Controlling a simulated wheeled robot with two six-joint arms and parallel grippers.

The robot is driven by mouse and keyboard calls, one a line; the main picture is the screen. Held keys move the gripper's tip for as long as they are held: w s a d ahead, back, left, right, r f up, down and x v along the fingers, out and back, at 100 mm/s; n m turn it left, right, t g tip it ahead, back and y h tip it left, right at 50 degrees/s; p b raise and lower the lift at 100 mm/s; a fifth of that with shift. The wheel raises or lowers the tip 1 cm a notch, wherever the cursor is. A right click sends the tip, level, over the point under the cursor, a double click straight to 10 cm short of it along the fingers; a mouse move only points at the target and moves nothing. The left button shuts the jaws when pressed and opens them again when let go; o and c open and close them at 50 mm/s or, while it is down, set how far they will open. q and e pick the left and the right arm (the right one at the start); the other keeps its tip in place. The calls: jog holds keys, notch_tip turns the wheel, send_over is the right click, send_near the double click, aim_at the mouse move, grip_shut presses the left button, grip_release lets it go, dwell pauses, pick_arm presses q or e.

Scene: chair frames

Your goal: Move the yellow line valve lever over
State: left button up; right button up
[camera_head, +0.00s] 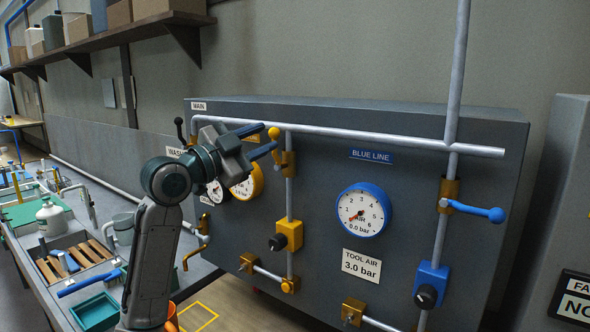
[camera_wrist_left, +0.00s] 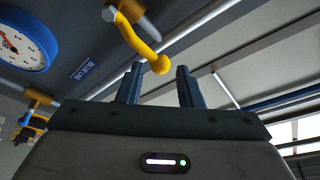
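The yellow valve lever (camera_head: 276,148) has a round knob and stands up, tilted slightly left, from a brass valve body (camera_head: 288,164) on the upright pipe of the yellow line. The lever also shows in the left wrist view (camera_wrist_left: 138,38). My left gripper (camera_head: 268,138) is open, its two blue-grey fingers pointing right toward the knob. In the left wrist view, the knob lies at the gap between the fingertips (camera_wrist_left: 160,72), and the fingers are apart. Whether either finger touches the knob I cannot tell. My right gripper is in neither view.
A horizontal main pipe (camera_head: 400,140) runs behind the lever. The blue lever (camera_head: 474,210) points right on its own pipe. A black-knobbed lever (camera_head: 180,130) stands left of my gripper. A yellow regulator (camera_head: 288,235) sits below, and the blue gauge (camera_head: 363,211) is on the panel to the right.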

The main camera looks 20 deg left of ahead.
pick_arm(q)
jog(key=shift+p+x, duration=0.35)
jog(key=shift+x, duration=0.9)
jog(key=shift+c, duration=0.2)
jog(key=c, duration=0.4)
jog(key=shift+s, duration=0.1)
jog(key=shift+d+f, duration=0.1)
jog(key=shift+d, duration=0.1)
jog(key=shift+s+d+f, duration=0.15)
jog(key=shift+s+d, duration=0.3)
jog(key=shift+d, duration=0.35)
jog(key=shift+c, duration=0.3)
jog(key=shift+d+f, duration=0.1)
jog(key=shift+f, duration=0.05)
jog(key=shift+s+d+f, duration=0.3)
jog(key=shift+d+f, duration=0.1)
jog(key=shift+d, duration=0.35)
